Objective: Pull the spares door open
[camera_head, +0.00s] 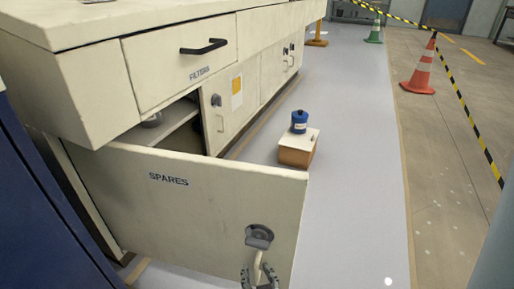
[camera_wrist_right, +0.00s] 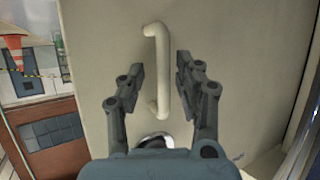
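The cream spares door (camera_head: 200,200), lettered SPARES, stands swung well out from the cabinet, with the dark opening showing behind it. Its pale bar handle (camera_head: 257,265) is near the free edge, below a dark grey latch (camera_head: 259,236). My right gripper (camera_head: 259,277) is at the handle, low in the head view. In the right wrist view the handle (camera_wrist_right: 158,60) runs upright between the fingers of my right gripper (camera_wrist_right: 160,72). The fingers are apart, with a gap on each side of the handle. My left gripper is not in view.
A filters drawer (camera_head: 180,62) is shut above the opening. A small box (camera_head: 298,150) with a blue container (camera_head: 299,122) on top stands on the floor beyond the door. Orange cone (camera_head: 421,70) and striped tape are at right. The grey floor between is clear.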

